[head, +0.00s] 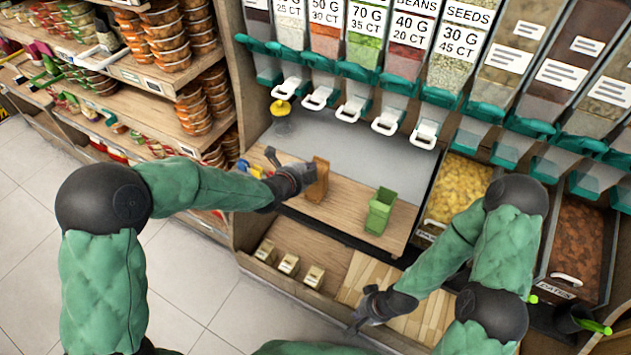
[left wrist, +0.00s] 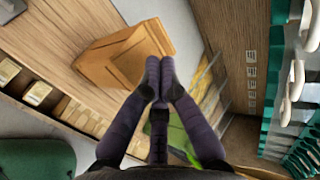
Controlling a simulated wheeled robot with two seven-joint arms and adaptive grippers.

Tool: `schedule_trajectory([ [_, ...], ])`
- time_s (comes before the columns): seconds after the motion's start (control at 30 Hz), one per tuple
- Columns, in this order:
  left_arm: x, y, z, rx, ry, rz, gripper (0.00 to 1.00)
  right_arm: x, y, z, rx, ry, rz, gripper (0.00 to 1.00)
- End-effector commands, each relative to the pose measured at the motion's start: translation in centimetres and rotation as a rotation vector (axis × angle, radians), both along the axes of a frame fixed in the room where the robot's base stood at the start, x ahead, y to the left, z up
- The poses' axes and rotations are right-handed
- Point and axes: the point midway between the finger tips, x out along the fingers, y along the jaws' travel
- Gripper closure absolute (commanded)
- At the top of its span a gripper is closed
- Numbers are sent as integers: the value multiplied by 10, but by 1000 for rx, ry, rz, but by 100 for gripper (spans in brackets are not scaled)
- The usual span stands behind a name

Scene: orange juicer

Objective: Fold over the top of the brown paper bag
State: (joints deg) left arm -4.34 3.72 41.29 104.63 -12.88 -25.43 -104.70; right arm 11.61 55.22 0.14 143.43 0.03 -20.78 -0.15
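The brown paper bag (head: 318,181) stands upright on the wooden counter in the head view. In the left wrist view the bag (left wrist: 108,58) fills the upper left, with creased brown sides. My left gripper (head: 302,172) is right beside the bag on its left. In the left wrist view its fingertips (left wrist: 159,64) are together and overlap the bag's right end; I cannot tell whether any paper is between them. My right gripper (head: 362,312) is low over the slatted wooden board, away from the bag, and its finger opening is unclear.
A green bag-like container (head: 380,211) stands right of the brown bag. Small boxes (head: 289,264) sit in the lower tray. Dispensers with white handles (head: 354,108) hang behind the counter. Bins of dry food (head: 459,190) are at the right. Some counter between bag and green container is clear.

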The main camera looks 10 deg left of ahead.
Motion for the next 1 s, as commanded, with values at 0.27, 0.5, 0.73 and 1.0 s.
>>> schedule_trajectory([
  [0.27,-7,3,15,0,-1,0,100,0,0,10,0,0,0,100],
  [0.5,-17,7,32,-1,0,0,100,0,0,21,0,0,0,100],
  [0.73,-25,11,48,0,0,0,100,0,0,30,0,0,0,100],
  [1.0,-28,12,50,0,1,0,100,0,0,31,0,0,0,100],
])
